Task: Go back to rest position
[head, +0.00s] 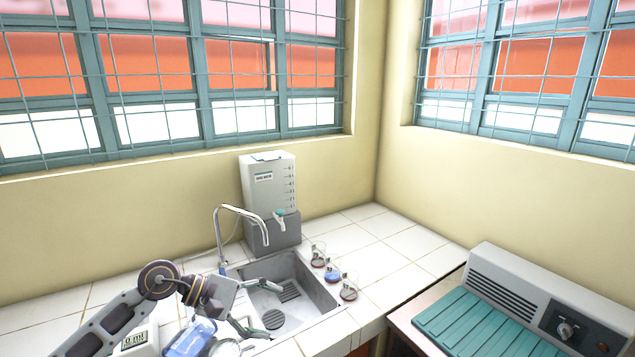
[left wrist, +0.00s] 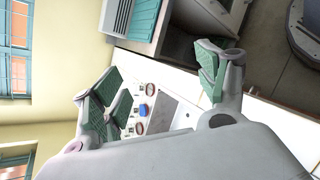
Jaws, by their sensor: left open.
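My left gripper (head: 268,310) is open and empty, held above the near-left part of the sink (head: 318,296) in the head view. Its arm comes in from the lower left. In the left wrist view its two green-padded fingers (left wrist: 160,85) are spread wide, with nothing between them. My right gripper is in neither view.
Several small glass vessels, one a flask (head: 349,291), stand right of the sink. A faucet (head: 240,212) and white water tank (head: 268,190) stand behind. A blue container (head: 190,340) and a scale (head: 134,342) are near my left arm. A teal-slatted machine (head: 480,322) is at right.

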